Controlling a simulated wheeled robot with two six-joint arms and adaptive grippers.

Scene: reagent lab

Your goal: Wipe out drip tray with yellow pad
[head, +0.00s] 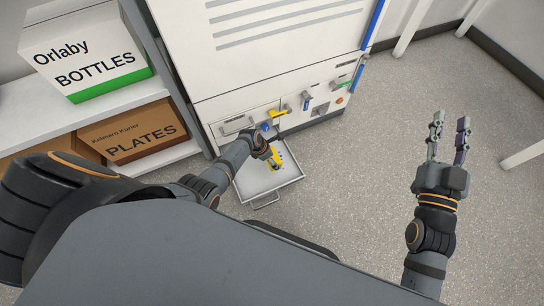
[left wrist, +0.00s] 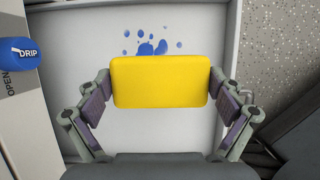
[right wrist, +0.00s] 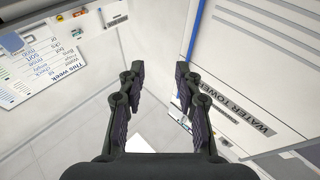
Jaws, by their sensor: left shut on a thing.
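The yellow pad (left wrist: 160,82) is held between the two fingers of my left gripper (left wrist: 160,95), which is shut on its two ends. In the head view my left gripper (head: 270,146) is over the drip tray (head: 284,191), with the pad (head: 274,160) showing yellow below it. The tray is a white pulled-out drawer with a handle at its front. Blue splashes (left wrist: 152,46) lie on the tray floor, just beyond the pad in the left wrist view. I cannot tell whether the pad touches the floor. My right gripper (head: 449,140) is open and empty, away to the right.
The white machine (head: 277,62) stands behind the tray, with several valves and handles low on its front. Shelves at left hold a bottles box (head: 85,50) and a plates box (head: 135,130). The floor at right is clear.

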